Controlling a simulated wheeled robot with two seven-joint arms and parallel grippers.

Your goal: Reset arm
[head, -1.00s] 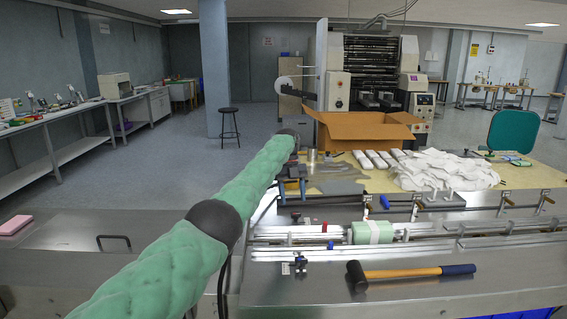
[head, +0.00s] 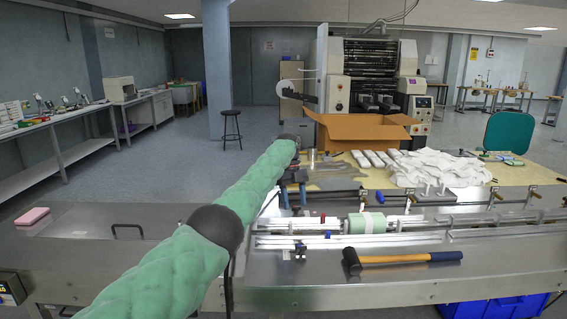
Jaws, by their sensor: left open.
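My left arm, in a green padded sleeve, reaches from the bottom left up to the middle of the head view. My left gripper (head: 294,203) hangs down at its end, small and partly dark. It is open, with nothing seen between its fingers. It is over the far left part of the steel wrapper bed, left of the green-and-white roll (head: 366,223). Whether its tips touch anything I cannot tell. My right gripper is not in view.
A mallet (head: 400,258) lies on the steel top in front of the rails. Behind stand an open cardboard box (head: 362,128), white packs (head: 372,158) and a pile of white cloths (head: 440,168). A pink block (head: 33,216) lies at left. A blue crate (head: 490,305) is below right.

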